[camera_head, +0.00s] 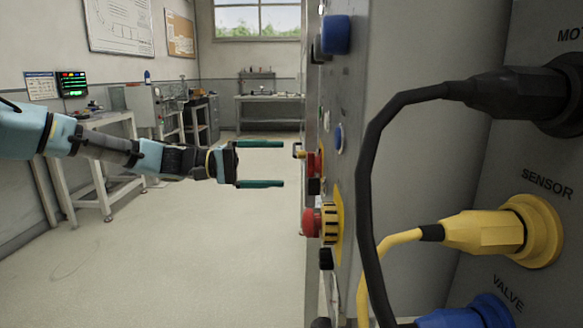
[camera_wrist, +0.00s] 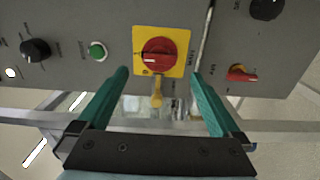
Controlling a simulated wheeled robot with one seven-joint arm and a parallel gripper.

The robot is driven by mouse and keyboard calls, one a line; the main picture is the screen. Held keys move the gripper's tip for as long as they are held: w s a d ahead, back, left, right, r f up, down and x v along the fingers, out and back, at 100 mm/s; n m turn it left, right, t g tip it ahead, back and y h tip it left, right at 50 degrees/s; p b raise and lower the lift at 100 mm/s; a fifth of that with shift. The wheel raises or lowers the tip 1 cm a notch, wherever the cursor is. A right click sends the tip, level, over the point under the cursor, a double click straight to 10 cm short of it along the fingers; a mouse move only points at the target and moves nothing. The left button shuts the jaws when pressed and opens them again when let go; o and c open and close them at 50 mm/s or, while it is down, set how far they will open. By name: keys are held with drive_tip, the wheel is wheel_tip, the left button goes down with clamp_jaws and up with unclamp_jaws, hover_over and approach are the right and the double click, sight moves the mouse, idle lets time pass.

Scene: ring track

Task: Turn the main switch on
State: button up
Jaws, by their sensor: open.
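The main switch (camera_wrist: 160,50) is a red rotary knob on a yellow square plate on the grey panel, seen at the top middle of the wrist view. A pale mark shows on the left part of the knob. A yellow piece (camera_wrist: 157,91) sticks out just below it. My gripper (camera_head: 283,164) is open and empty, its green fingers pointing at the panel. In the wrist view its fingertips (camera_wrist: 160,74) flank the switch, a little below it. In the head view the panel front is nearly edge-on, and the fingers end short of it.
A green button (camera_wrist: 97,50) and black knob (camera_wrist: 35,50) sit left of the switch. A smaller red knob (camera_wrist: 240,73) is to the right. In the head view, a red mushroom button (camera_head: 311,222) protrudes low. Thick cables (camera_head: 400,240) hang at right. Floor (camera_head: 230,270) is clear.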

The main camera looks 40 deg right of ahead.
drive_tip(key=shift+v, duration=2.25)
drive_tip(key=shift+f, duration=0.1)
drive_tip(key=s+a+f+n+t+y+p, duration=0.25)
drive_tip(key=a+f+t+y+p, duration=0.35)
drive_tip(key=a+f, duration=0.55)
drive_tip(key=a+r+n+t+y+p, duration=0.2)
drive_tip(key=a+r+t+y, duration=0.1)
drive_tip(key=a, duration=1.1)
drive_tip(key=a+r+n+t+y+p, duration=0.2)
drive_tip(key=a+r+t+y, duration=0.2)
drive_tip(key=a, duration=1)
drive_tip(key=shift+s+a+r+y+p, duration=0.3)
drive_tip(key=shift+r+y+p, duration=0.1)
drive_tip(key=shift+r, duration=0.1)
